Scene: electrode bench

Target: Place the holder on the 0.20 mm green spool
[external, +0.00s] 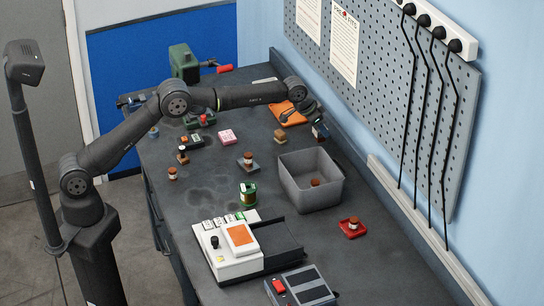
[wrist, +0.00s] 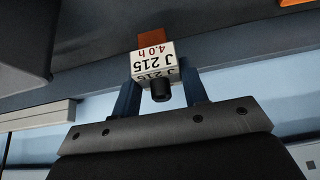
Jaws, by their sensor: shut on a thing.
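My gripper (wrist: 162,92) is shut on a small white block (wrist: 155,66), likely the holder, between its two blue fingers. The block carries the label "J 215 4.0 h", a black knob and a brown-orange piece at its far end. In the external view my gripper (external: 320,131) is above the back right of the bench, beyond the grey bin; the held block is too small there to make out. A green spool-like piece (external: 248,194) with a pale band and brownish top stands mid-bench, behind the white device. Its marking is unreadable. My gripper is well apart from it.
A grey open bin (external: 297,198) stands between my gripper and the green piece. A white device (external: 225,262) with an orange panel is in front. A pegboard (external: 385,80) borders the right.

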